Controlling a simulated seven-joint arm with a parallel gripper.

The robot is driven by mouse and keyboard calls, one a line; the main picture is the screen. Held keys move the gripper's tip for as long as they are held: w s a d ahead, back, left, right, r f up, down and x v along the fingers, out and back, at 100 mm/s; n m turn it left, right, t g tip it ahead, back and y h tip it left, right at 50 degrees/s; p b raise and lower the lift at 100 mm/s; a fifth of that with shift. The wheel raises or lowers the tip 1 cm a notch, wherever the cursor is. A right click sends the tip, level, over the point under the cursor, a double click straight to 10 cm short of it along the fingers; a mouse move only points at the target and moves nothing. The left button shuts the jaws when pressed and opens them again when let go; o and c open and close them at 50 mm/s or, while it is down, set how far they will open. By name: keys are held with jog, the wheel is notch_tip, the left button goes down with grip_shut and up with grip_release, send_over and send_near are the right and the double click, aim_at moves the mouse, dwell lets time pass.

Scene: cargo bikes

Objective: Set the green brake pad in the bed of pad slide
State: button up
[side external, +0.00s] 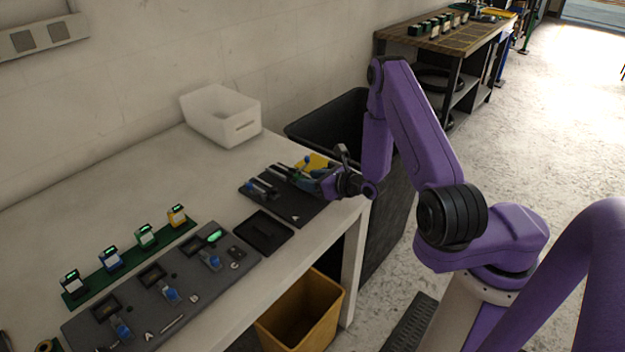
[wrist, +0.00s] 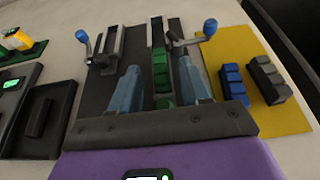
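The green brake pad (wrist: 160,70) lies between my two fingers in the wrist view, lined up with the right-hand metal channel. That channel looks like the pad slide (wrist: 151,32) on the dark plate; I cannot tell whether the pad is fully seated in its bed. My gripper (wrist: 160,68) has its blue-grey fingers apart, with a visible gap on each side of the pad. In the side external view my gripper (side external: 318,182) is low over the dark plate (side external: 285,205), hiding much of the slide and pad.
A blue pad (wrist: 233,84) and a grey pad (wrist: 268,80) lie on a yellow mat (wrist: 290,118) to the right. Blue-knobbed levers (wrist: 83,37) (wrist: 210,27) stand on the plate. A black tray (side external: 264,232) is beside it. A white bin (side external: 220,115) stands behind.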

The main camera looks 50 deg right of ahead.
jog(key=v, duration=1.7)
jog(key=w+a+r+n+g+y, duration=0.2)
jog(key=w+a+r+n+y, duration=0.35)
jog(key=a+n+y, duration=0.3)
jog(key=s+a+r+n+g+y, duration=0.2)
jog(key=a+n+g, duration=0.3)
jog(key=n+g, duration=0.15)
jog(key=s+a+r+n+g+y, duration=0.1)
jog(key=s+a+n+g+y, duration=0.1)
jog(key=a+n+g, duration=0.4)
jog(key=s+d+r+n+h, duration=0.2)
jog(key=s+n+h, duration=0.4)
jog(key=n, duration=0.7)
jog(key=s+d+r+n+h, duration=0.3)
jog(key=s+n+h, duration=0.3)
jog(key=s+n, duration=0.5)
jog(key=d+n+t, duration=0.1)
jog(key=n, duration=0.2)
jog(key=shift+s+d+r+n, duration=0.25)
jog(key=shift+n, duration=0.05)
